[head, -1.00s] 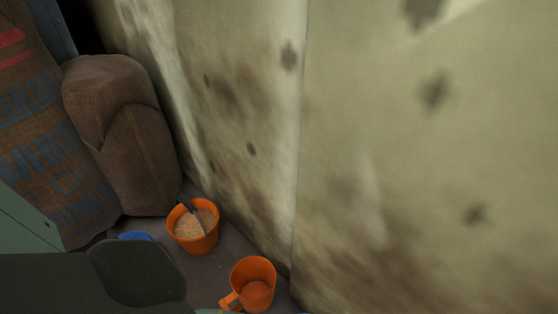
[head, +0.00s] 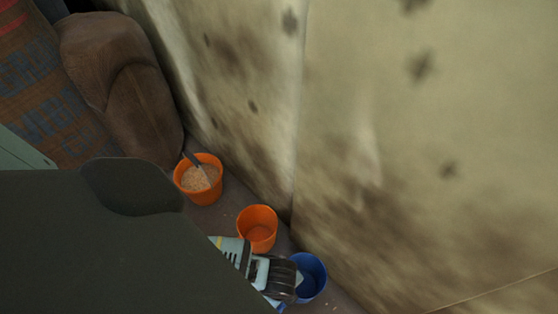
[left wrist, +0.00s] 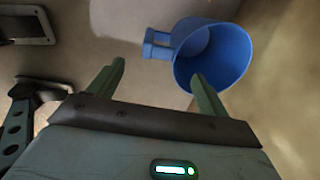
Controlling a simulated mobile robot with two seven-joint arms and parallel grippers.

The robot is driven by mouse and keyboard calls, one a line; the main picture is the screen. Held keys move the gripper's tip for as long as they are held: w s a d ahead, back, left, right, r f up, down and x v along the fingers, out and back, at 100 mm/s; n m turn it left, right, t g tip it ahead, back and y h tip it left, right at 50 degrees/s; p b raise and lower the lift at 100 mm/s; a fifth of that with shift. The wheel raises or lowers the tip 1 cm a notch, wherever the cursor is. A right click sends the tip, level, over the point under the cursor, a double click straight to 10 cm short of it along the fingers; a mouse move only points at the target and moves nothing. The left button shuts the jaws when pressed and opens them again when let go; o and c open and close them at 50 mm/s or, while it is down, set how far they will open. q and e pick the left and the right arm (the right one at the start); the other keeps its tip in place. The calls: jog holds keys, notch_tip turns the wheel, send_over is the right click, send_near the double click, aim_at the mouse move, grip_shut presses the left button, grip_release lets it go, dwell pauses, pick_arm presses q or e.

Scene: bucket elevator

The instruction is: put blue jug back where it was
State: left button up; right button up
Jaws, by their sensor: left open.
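The blue jug (head: 314,276) stands on the floor beside the wall, at the lower right of the row of jugs in the head view. My left gripper (head: 284,279) is just to its left and partly covers it. In the left wrist view the blue jug (left wrist: 222,50) lies past the fingertips, with its handle toward the gap between them. My left gripper (left wrist: 158,70) is open, with nothing held between its fingers. I cannot tell whether a finger touches the jug. My right gripper is not in view.
An orange jug (head: 258,228) stands next to the blue one. Another orange jug (head: 200,182) holds grain and a scoop. Brown sacks (head: 120,85) stand at the left. The stained wall (head: 400,150) closes off the right side.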

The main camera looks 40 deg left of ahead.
pick_arm(q)
jog(key=shift+r+p, duration=0.45)
jog(key=shift+r, duration=0.8)
